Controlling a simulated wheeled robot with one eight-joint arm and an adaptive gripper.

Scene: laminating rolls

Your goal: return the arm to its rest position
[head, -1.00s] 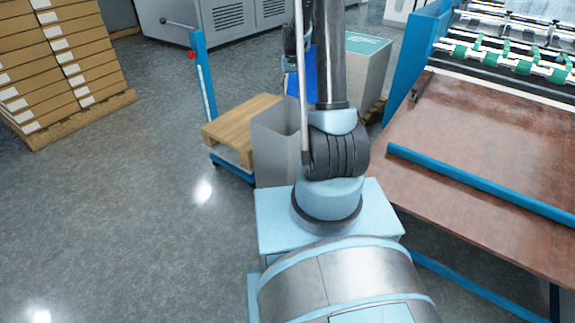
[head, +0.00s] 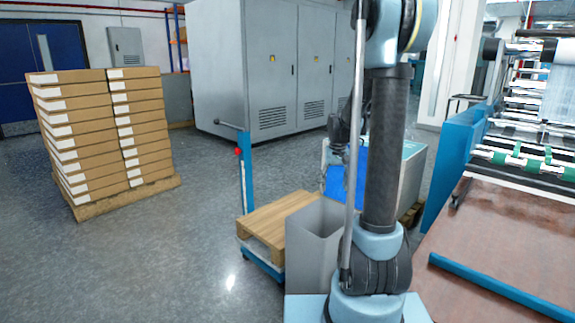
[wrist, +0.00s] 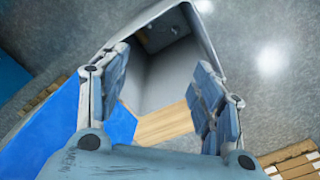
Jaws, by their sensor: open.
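My arm (head: 382,170) stands upright at the right of centre in the head view, with its upper joint near the top edge. My gripper (wrist: 160,82) is open in the wrist view, with its two blue-grey fingers apart and nothing between them. It points down towards a grey open-topped bin (wrist: 165,85). In the head view the bin (head: 313,245) stands just left of my arm. A small dark patch shows inside the bin in the wrist view, too unclear to name.
A hand cart with a wooden pallet (head: 262,222) stands left of the bin. A blue panel (head: 346,178) is behind it. Stacked cartons (head: 100,135) are at the left, grey cabinets (head: 270,70) at the back. A machine with a brown table (head: 500,255) is at the right.

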